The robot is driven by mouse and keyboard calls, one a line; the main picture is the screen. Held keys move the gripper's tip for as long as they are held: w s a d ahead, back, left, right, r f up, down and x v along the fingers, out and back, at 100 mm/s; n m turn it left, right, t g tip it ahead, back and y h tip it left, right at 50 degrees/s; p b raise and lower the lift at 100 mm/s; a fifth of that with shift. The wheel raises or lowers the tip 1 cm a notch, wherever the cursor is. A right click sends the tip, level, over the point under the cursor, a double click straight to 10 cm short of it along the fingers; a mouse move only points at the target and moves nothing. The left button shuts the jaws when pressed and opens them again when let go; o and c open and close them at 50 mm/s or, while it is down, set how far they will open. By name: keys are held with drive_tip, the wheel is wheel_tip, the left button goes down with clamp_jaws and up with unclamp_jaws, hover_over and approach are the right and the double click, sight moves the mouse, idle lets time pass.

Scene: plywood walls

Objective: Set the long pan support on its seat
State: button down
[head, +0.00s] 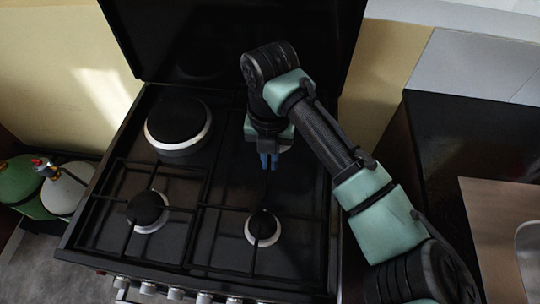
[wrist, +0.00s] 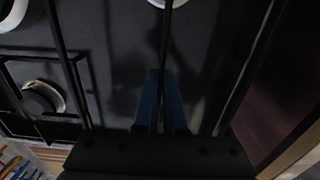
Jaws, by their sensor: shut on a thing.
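The long pan support (wrist: 166,30) is a thin black frame on the right half of the black hob. My gripper (head: 268,160) points down over the hob's back right, its blue fingers shut on a bar of the support. In the wrist view the fingers (wrist: 160,100) close around the middle bar, with long side bars to the left and right. The front right burner (head: 263,227) lies below the frame. Black on black makes the outline faint, and I cannot tell whether the support rests flat. The back right area is partly hidden by my arm.
Another pan support surrounds the front left burner (head: 148,210). A large burner (head: 180,122) is at back left. The raised black lid (head: 190,45) stands behind. Knobs (head: 175,293) line the front edge. Gas bottles (head: 68,190) stand left; a dark counter (head: 460,140) is right.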

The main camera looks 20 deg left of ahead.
sight(270, 180)
drive_tip(key=shift+f, duration=0.2)
drive_tip(key=shift+f+b, duration=0.35)
drive_tip(key=shift+b, duration=0.05)
drive_tip(key=shift+f+b, duration=1.1)
drive_tip(key=shift+f, duration=0.8)
idle(0.6)
drive_tip(key=c, duration=0.9)
unclamp_jaws()
drive_tip(key=shift+f, duration=0.1)
